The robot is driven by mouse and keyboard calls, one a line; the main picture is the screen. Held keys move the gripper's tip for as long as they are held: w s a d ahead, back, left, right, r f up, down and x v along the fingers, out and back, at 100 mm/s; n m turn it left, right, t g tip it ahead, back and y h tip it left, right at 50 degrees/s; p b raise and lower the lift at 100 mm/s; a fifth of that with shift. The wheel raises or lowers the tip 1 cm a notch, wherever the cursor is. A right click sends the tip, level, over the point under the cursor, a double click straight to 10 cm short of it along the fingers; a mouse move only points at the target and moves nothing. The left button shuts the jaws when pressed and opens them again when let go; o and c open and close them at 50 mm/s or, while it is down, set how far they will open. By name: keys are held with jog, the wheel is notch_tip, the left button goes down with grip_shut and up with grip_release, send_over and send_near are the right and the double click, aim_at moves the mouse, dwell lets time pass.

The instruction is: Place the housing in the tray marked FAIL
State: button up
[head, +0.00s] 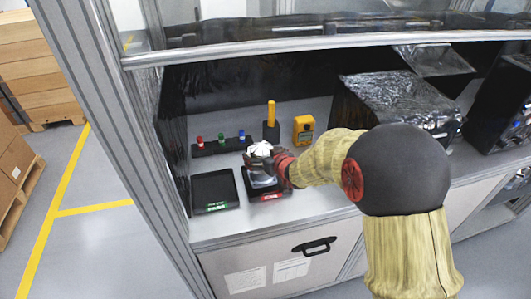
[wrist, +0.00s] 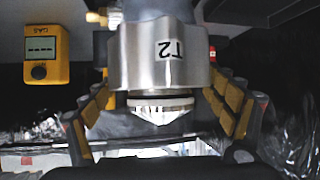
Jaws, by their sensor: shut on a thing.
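The housing is a silvery machined metal part with a small white label in the wrist view (wrist: 140,62). My gripper (wrist: 160,106) is shut on it, with a padded finger on each side. In the head view my gripper (head: 267,161) is above the right-hand black tray, which has a red front label (head: 271,196). The housing (head: 262,149) shows there as a pale shape at the fingers. The label's lettering is too small to read. My gripper hides part of this tray, and whether the housing touches it cannot be told.
A black tray with a green label (head: 216,207) stands empty to the left. Behind are a rack with red, green and blue pieces (head: 220,141), a yellow upright handle (head: 271,113) and a yellow meter (head: 304,129). A plastic-covered box (head: 385,100) stands right.

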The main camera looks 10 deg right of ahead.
jog(key=shift+w+f, duration=0.1)
jog(key=shift+f, duration=0.8)
jog(key=shift+d+f, duration=0.1)
jog(key=shift+f, duration=0.1)
jog(key=o, duration=2)
jog(key=shift+f, duration=0.2)
jog(key=shift+s, duration=0.2)
